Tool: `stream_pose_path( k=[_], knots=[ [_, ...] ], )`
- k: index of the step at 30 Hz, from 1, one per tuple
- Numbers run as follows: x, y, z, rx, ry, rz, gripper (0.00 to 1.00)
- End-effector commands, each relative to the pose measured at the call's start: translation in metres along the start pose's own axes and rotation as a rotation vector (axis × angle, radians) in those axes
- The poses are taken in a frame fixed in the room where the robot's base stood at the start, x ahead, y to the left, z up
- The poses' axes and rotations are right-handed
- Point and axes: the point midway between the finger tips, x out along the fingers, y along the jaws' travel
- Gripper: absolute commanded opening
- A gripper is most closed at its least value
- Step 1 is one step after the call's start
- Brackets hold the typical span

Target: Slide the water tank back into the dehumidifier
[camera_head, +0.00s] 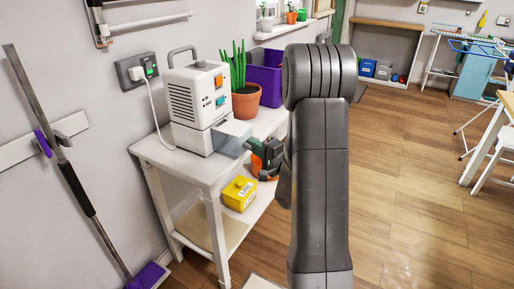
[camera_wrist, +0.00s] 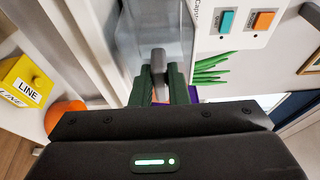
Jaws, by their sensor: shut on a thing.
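The white dehumidifier (camera_head: 195,100) stands on a white side table, with orange and teal buttons on its front. Its buttons panel also shows in the wrist view (camera_wrist: 245,22). The translucent grey water tank (camera_head: 232,137) sticks partly out of its lower front; how deep it sits inside is hidden. In the wrist view the tank (camera_wrist: 176,38) lies ahead of my gripper. My gripper (camera_wrist: 158,82) is shut on the tank's grey handle (camera_wrist: 158,58). In the head view my gripper (camera_head: 256,152) is at the tank's front, partly hidden by my arm.
A potted plant (camera_head: 245,98) and a purple bin (camera_head: 266,78) stand on the table (camera_head: 160,153) beside the dehumidifier. A yellow box (camera_head: 239,193) is on the lower shelf. A white cord (camera_head: 152,110) runs to the wall socket. Open floor lies to the right.

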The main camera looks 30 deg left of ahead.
Motion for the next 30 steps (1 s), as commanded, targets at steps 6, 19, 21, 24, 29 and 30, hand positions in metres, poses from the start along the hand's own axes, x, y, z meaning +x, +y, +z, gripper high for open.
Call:
stream_pose_path(
  k=[6, 19, 21, 24, 29, 30],
  knots=[
    [0.005, 0.0, 0.002, 0.0, 0.0, -0.001, 0.0],
    [0.016, -0.001, 0.005, 0.0, 0.0, -0.002, 0.0],
    [0.017, -0.001, 0.005, 0.0, 0.0, -0.002, 0.0],
    [0.02, 0.0, 0.006, 0.0, 0.0, -0.001, 0.0],
    [0.024, 0.0, 0.008, 0.0, -0.001, -0.001, 0.0],
    [0.025, 0.0, 0.008, 0.0, -0.001, -0.001, 0.0]
  ],
)
